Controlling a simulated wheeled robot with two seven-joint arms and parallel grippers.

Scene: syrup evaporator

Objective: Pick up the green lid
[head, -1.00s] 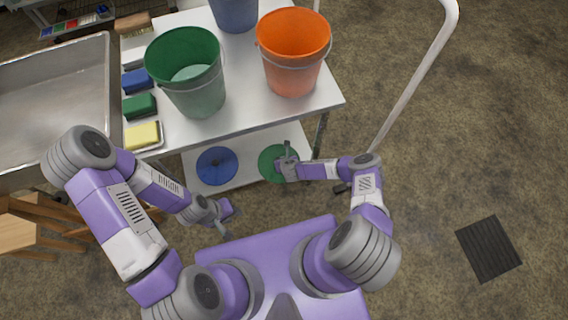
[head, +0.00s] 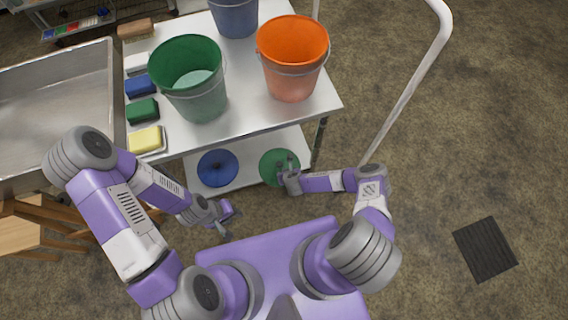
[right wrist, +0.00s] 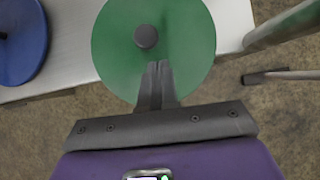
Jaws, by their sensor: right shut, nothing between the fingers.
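The green lid (head: 272,168) is a flat round disc lying on the lower shelf (head: 246,178) of the metal table. In the right wrist view the green lid (right wrist: 115,50) shows a dark round knob (right wrist: 146,37) at its middle. My right gripper (right wrist: 158,66) is shut and empty, its fingertips over the lid's near half, just short of the knob. In the head view my right gripper (head: 285,166) covers part of the lid. My left gripper (head: 229,222) looks open and empty, in front of the table, away from the lid.
A blue lid (head: 217,168) lies left of the green one, and shows in the right wrist view (right wrist: 22,45). Green (head: 195,95), orange (head: 292,65) and blue (head: 236,15) buckets stand on the tabletop above. A table leg (head: 319,145) stands right of the green lid. A pale rail (head: 410,90) rises farther right.

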